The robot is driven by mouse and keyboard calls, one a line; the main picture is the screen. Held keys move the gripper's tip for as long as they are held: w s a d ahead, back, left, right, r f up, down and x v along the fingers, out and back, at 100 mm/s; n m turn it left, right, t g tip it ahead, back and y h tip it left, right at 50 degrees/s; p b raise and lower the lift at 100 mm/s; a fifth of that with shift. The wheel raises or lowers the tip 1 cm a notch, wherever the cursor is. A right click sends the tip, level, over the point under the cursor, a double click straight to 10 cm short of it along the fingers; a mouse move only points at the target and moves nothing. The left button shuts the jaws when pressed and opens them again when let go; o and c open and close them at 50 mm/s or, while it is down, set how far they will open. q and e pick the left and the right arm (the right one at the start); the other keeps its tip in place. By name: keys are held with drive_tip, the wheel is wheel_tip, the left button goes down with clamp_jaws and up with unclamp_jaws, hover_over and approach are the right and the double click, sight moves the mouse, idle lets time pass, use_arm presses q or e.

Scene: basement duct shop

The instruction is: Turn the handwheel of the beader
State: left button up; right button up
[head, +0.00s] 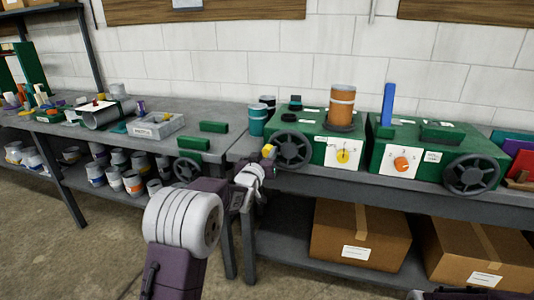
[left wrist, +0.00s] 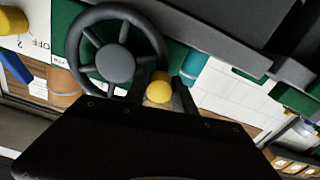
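A green machine (head: 335,120) on the bench has a dark spoked handwheel (head: 292,150) on its front left, with a yellow crank knob at the wheel's left rim. My left gripper (head: 267,165) is at that knob. In the left wrist view the handwheel (left wrist: 115,62) fills the upper left, and the yellow knob (left wrist: 159,87) sits between the two dark fingers, which appear closed on it. A white plate with a yellow dial (head: 343,156) is right of the wheel.
A second green machine (head: 440,150) with an orange dial and its own handwheel (head: 472,175) stands to the right. Another handwheel (head: 186,169) is at the left bench. An orange can (head: 341,105) stands on the first machine. Cardboard boxes (head: 360,234) are on the lower shelf.

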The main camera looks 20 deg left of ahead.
use_arm(q)
clamp_jaws()
idle(1.2)
